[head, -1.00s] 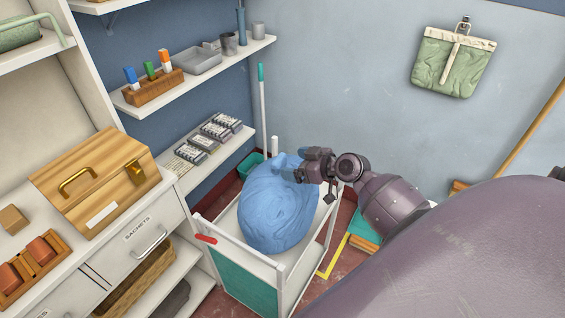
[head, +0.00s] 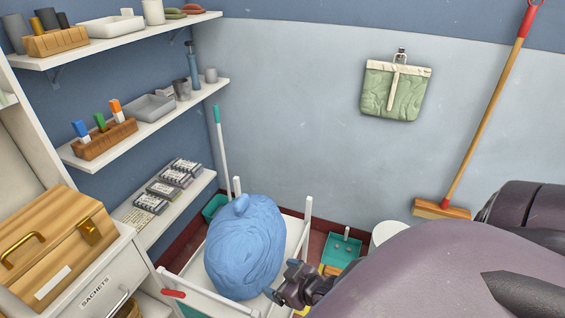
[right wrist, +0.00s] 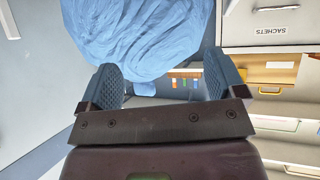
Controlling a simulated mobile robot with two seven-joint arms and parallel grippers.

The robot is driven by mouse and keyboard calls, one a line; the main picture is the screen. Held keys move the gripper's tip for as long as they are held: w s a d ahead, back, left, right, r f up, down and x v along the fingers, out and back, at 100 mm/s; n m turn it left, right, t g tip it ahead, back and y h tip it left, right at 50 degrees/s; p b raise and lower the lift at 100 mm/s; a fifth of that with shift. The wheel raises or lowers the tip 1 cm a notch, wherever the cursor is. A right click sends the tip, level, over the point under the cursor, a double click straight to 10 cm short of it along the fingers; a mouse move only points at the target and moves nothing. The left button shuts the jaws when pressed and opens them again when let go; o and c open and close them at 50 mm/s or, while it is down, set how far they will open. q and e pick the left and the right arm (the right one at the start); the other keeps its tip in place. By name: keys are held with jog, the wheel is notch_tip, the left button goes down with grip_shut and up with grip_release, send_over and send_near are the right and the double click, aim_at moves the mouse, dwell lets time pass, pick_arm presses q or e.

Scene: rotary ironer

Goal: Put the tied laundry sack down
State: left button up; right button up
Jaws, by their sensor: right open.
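The tied blue laundry sack (head: 245,248) sits upright on the white trolley (head: 297,236), its knotted neck on top. My right gripper (head: 275,294) is low at the sack's right side, near the trolley's front right. In the right wrist view, its two fingers (right wrist: 163,88) are spread with nothing between them, and the sack (right wrist: 140,35) lies beyond the fingertips. I cannot tell whether a fingertip touches the cloth. My left gripper is not in view.
A wooden box (head: 52,245) stands on the drawer unit at left. Shelves (head: 150,120) line the left wall. A broom (head: 485,105) leans on the back wall, beside a hanging green bag (head: 396,92).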

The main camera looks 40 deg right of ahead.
jog(key=shift+m+h, duration=0.3)
jog(key=shift+h, duration=0.2)
jog(key=s+a, duration=0.2)
jog(key=s+a+f, duration=0.1)
jog(key=shift+s+a, duration=0.35)
